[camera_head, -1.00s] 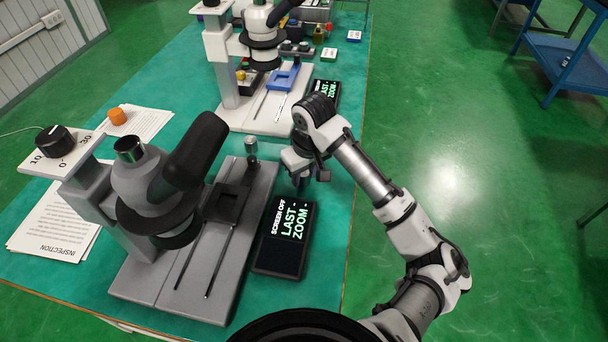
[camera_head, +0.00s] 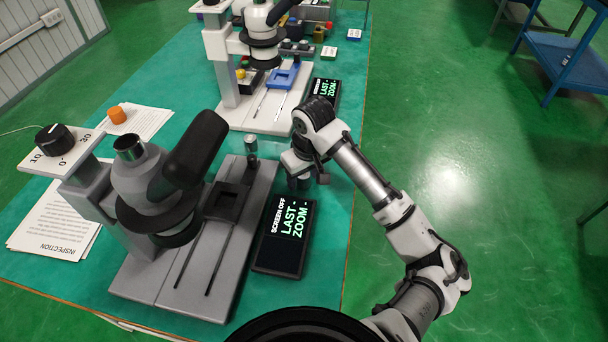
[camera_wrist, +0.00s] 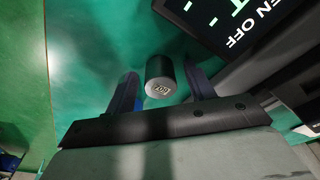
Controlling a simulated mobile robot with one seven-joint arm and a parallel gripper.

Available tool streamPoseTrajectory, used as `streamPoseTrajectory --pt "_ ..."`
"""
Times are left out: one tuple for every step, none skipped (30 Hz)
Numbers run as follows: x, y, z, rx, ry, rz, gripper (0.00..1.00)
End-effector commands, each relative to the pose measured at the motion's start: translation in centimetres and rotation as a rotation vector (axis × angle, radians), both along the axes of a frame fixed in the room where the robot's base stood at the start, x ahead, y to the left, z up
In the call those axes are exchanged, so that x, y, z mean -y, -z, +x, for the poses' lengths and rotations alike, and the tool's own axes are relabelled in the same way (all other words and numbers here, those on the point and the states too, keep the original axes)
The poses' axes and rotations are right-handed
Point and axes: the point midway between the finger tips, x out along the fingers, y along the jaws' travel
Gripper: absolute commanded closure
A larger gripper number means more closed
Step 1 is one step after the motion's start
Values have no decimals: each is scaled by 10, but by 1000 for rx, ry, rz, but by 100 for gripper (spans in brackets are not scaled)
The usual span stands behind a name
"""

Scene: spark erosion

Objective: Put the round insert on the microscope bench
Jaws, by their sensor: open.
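A short grey cylinder with a small marked label on its end, seemingly the round insert (camera_wrist: 160,78), shows in the wrist view between my two fingers. A gap shows on each side of it, and it is hidden behind my gripper in the head view. My gripper (camera_head: 308,184) is open and points down, low over the green-topped bench (camera_head: 335,225), just beyond the dark screen. In the wrist view my fingers (camera_wrist: 160,94) stand left and right of the cylinder. The near microscope (camera_head: 140,185) stands on a grey base (camera_head: 200,290) to the left.
The dark screen (camera_head: 285,258) lies between the grey base and the bench's right edge. A small metal cylinder (camera_head: 251,144) stands by the base's far end. A second, white microscope (camera_head: 222,60) with a blue holder (camera_head: 283,78) stands farther back. Papers (camera_head: 50,225) lie at left.

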Motion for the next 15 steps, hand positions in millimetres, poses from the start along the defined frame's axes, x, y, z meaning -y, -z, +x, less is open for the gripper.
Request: streamPoseTrajectory --pt "0 -5 0 2 -1 -1 46" --pt "0 -6 0 1 -1 0 46" --pt "1 -11 -1 2 -1 -1 46" --pt "1 -16 -1 3 -1 -1 46" --pt "1 -21 -2 3 -2 -1 46" --pt "2 -29 -3 4 -2 -1 46" --pt "2 -35 -4 5 -2 0 46" --pt "3 -42 -4 4 -2 -1 46" --pt "3 -51 -5 4 -2 -1 46" --pt "4 -58 -6 4 -3 -2 46" --pt "5 -65 -7 4 -3 0 46" --pt "7 -75 -8 5 0 -5 46" --pt "8 -81 -9 5 0 -5 46" --pt "8 -87 -10 3 -1 -5 46" --pt "8 -94 -11 4 0 -6 46"
